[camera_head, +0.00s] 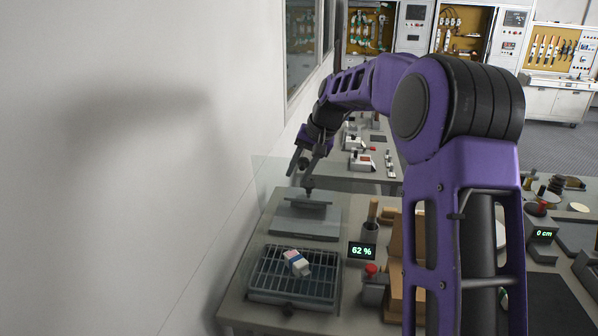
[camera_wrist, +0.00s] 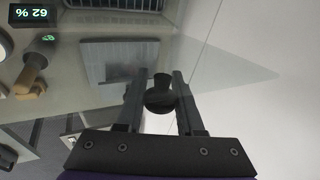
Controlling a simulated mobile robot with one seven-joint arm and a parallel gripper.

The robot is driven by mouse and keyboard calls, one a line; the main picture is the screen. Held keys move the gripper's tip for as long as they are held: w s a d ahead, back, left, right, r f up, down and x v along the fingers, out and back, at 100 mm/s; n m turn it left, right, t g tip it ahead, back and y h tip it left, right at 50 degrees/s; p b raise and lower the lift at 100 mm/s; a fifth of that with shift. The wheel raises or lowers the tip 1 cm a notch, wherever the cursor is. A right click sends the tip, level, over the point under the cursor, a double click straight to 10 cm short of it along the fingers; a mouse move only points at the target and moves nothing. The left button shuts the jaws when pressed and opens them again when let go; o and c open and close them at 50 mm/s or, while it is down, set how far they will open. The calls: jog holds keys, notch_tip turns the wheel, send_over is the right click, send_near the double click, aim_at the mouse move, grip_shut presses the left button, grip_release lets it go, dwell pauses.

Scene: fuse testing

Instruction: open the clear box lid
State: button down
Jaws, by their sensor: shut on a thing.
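The clear lid is a faint see-through sheet (camera_head: 268,172) at the left of the bench near the white wall; its outline is hard to follow. It also shows as a pale clear panel in the wrist view (camera_wrist: 240,76). A dark round knob (camera_wrist: 160,96) sits between my fingers. My gripper (camera_head: 302,165) is shut on this knob, with one finger on each side in the wrist view (camera_wrist: 159,98). The rest of the box and its walls cannot be made out clearly.
A grey plate device (camera_head: 305,222) stands below my gripper. A "62 %" display (camera_head: 362,251) and a red-knobbed part (camera_head: 371,270) stand to the right. The wall is close on the left.

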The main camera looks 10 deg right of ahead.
jog(key=shift+f, duration=0.15)
jog(key=c, duration=0.6)
grip_release()
jog(key=shift+o, duration=0.2)
jog(key=shift+s+d+r, duration=0.1)
jog(key=shift+d+r, duration=0.05)
jog(key=shift+r, duration=0.4)
jog(key=v, duration=1.6)
jog(key=shift+r, duration=0.15)
